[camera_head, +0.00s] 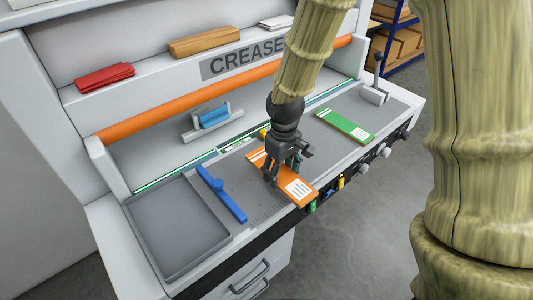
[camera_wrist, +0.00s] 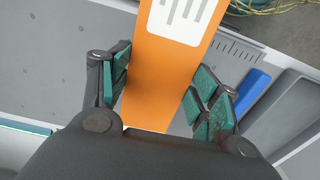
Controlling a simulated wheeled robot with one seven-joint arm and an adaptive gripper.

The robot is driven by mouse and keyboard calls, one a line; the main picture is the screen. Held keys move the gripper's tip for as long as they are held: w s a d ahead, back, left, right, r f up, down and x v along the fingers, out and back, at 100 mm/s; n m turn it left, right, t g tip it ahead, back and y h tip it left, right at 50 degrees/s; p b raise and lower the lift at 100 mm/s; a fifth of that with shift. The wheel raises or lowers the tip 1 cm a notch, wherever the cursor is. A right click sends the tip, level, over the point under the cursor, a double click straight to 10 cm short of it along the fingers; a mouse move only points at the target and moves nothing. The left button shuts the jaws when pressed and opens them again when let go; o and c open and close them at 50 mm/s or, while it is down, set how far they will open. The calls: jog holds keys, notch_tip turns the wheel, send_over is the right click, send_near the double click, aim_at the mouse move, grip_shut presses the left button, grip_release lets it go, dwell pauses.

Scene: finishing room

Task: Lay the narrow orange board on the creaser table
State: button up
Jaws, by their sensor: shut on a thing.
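In the wrist view, my gripper's green-padded fingers (camera_wrist: 163,90) stand on both sides of the orange board (camera_wrist: 165,65). The fingers hide part of its middle in the head view. I cannot tell whether its underside touches the table.
A blue bar (camera_head: 221,193) and a grey tray (camera_head: 175,228) are to the left. A green board (camera_head: 345,125) lies to the right. Behind are a blue block in a grey holder (camera_head: 213,118) and an orange roller (camera_head: 180,103). Knobs (camera_head: 362,167) line the front edge.

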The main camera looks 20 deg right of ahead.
aim_at(257, 155)
jog(key=w+a+p, duration=0.1)
jog(key=w, duration=0.2)
jog(key=w+a+p, duration=0.1)
jog(key=w, duration=0.2)
jog(key=w+a+p, duration=0.1)
jog(key=w+a, duration=0.1)
jog(key=w, duration=0.1)
jog(key=shift+w+f, duration=0.3)
jog(key=shift+f, duration=0.1)
jog(key=shift+f+p, duration=0.8)
jog(key=shift+f, duration=0.95)
jog(key=shift+f, duration=0.2)
jog(key=o, duration=1)
jog(key=shift+r, duration=0.1)
jog(key=shift+r+b, duration=1.9)
jog(key=shift+r, duration=4.2)
